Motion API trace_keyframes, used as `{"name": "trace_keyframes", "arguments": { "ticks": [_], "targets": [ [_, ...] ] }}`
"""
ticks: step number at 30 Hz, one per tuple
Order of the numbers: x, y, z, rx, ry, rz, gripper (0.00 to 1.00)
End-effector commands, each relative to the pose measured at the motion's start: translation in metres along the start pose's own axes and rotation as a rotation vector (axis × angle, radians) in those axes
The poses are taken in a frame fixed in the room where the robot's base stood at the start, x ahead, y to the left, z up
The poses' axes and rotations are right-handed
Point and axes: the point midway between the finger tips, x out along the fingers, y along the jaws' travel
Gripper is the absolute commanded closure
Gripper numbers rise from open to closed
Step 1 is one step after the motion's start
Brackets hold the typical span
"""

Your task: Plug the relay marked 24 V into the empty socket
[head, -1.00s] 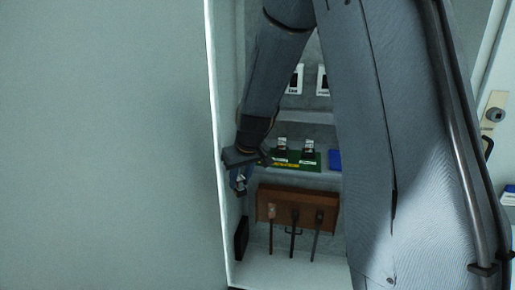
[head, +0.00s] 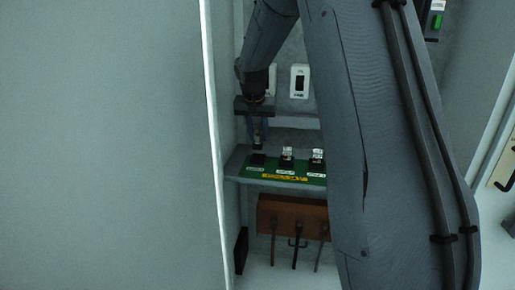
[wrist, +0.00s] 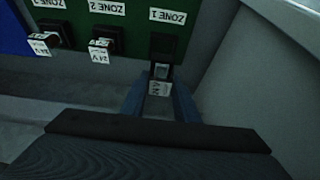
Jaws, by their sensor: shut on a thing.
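The green socket board (head: 262,176) lies on a shelf in the cabinet; its labels ZONE 1, ZONE 2 and ZONE 3 show upside down in the wrist view. The black ZONE 1 socket (wrist: 164,44) has no relay seated that I can make out. Relays marked 24 V stand in ZONE 2 (wrist: 101,50) and ZONE 3 (wrist: 41,42). My gripper (head: 257,143) is shut on a small relay (wrist: 160,86) with a white label, too blurred to read surely. It is right at the ZONE 1 socket, above it in the head view; whether they touch is unclear.
The cabinet's side wall (wrist: 232,60) stands close beside my gripper. A brown block (head: 285,215) with several dark handles is below the shelf. A white switch plate (head: 299,82) is on the back wall. A blue part (wrist: 12,32) adjoins the board.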

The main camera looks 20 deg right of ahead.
Motion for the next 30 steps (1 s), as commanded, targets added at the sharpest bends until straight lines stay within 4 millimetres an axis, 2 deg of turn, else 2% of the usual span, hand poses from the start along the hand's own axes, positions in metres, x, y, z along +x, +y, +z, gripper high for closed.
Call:
{"name": "trace_keyframes", "arguments": {
  "ticks": [8, 15, 26, 27, 29, 30],
  "targets": [
    [0.021, 0.0, 0.009, -0.002, 0.0, 0.0, 0.95],
    [0.048, 0.0, 0.02, -0.002, -0.001, -0.001, 0.95],
    [0.052, -0.001, 0.021, -0.001, 0.001, -0.001, 0.95],
    [0.051, -0.001, 0.021, -0.001, 0.001, -0.001, 0.66],
    [0.051, -0.001, 0.021, -0.001, 0.001, -0.001, 0.55],
    [0.051, -0.001, 0.021, -0.001, 0.001, -0.001, 0.54]
  ]
}}
